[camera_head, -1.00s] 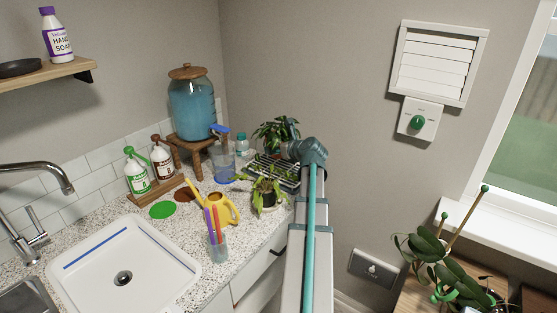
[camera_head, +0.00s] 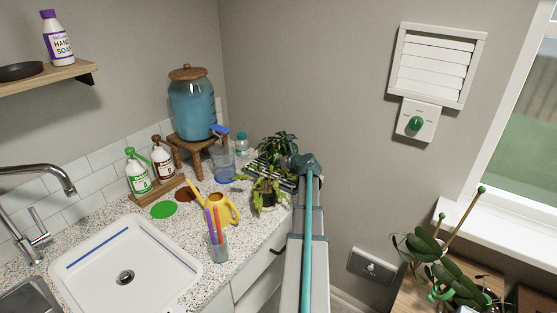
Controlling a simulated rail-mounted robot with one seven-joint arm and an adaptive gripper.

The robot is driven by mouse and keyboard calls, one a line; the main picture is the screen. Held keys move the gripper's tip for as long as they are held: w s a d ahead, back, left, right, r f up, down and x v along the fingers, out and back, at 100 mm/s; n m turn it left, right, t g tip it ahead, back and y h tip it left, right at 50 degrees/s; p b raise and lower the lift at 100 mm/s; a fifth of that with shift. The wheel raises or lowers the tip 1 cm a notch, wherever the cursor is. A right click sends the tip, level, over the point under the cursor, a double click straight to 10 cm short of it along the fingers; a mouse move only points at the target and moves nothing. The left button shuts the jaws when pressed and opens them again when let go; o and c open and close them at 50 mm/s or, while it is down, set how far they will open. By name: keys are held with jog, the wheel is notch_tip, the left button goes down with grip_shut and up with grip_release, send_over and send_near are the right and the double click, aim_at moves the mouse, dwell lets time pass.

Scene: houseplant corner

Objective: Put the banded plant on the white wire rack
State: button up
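A bushy dark green plant (camera_head: 277,146) is at the back right of the counter, against my gripper (camera_head: 292,160). Its pot and any band on it are hidden. The white wire rack (camera_head: 288,183) lies under and around it, with its pale bars partly showing. I cannot tell whether the pot touches the rack. My wrist is just right of the plant. The fingers are too small and covered to see clearly, but the plant has moved together with my gripper. A second plant (camera_head: 265,189) with drooping leaves, in a dark pot, stands in front of the rack.
A yellow watering can (camera_head: 220,209) and a glass with coloured sticks (camera_head: 217,246) stand in front. A clear jug (camera_head: 223,162), a small bottle (camera_head: 242,145) and a blue dispenser on a wooden stand (camera_head: 187,142) are to the left. The counter's right edge is close by.

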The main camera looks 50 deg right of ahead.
jog(key=shift+f, duration=0.1)
jog(key=o, duration=1.6)
jog(key=shift+r, duration=0.2)
jog(key=b+v, duration=0.2)
jog(key=v, duration=1)
jog(key=shift+f, duration=0.1)
